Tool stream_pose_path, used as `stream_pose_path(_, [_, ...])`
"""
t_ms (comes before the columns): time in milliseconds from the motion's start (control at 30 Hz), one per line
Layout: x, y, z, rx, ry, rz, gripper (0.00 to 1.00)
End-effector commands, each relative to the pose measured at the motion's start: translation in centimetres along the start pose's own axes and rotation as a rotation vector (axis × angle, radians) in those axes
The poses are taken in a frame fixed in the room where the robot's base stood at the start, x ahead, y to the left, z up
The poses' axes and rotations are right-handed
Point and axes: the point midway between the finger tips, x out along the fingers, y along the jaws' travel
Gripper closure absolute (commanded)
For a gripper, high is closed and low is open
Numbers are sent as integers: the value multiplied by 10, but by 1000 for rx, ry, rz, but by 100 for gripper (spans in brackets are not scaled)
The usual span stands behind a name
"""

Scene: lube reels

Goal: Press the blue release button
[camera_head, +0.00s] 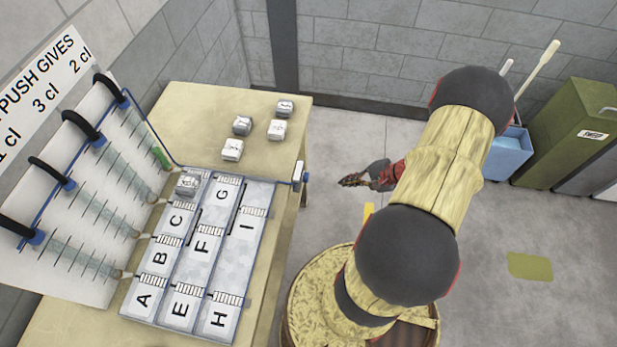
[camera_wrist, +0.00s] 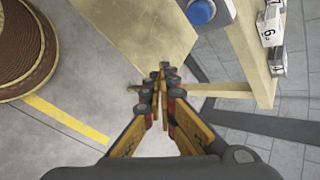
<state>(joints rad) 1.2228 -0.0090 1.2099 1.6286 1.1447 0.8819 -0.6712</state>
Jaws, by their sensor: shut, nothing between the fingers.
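The blue release button (camera_wrist: 201,12) is a round blue cap on a pale grey housing, at the top of the wrist view. In the head view the button (camera_head: 307,178) shows small, edge-on, at the right side of a box on the table's right edge. My gripper (camera_head: 345,181) is right of the button over the floor, apart from it, with fingers pointing left towards the table. In the wrist view my gripper (camera_wrist: 166,72) has its fingertips together with nothing between them, below the button in the picture.
The table (camera_head: 200,98) holds a lettered panel (camera_head: 205,262) and several small grey-white blocks (camera_head: 232,149). A blue bucket (camera_head: 508,155) and green bin (camera_head: 570,130) stand at the back right. Open floor lies between.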

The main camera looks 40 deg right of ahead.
Motion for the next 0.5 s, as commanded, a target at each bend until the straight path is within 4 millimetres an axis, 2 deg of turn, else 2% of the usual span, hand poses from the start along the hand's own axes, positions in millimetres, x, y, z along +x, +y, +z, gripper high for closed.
stream_pose_path(267, [2, -2, 2, 1, -2, 1, 100])
stream_pose_path(500, [17, -13, 14, -1, -4, 2, 100])
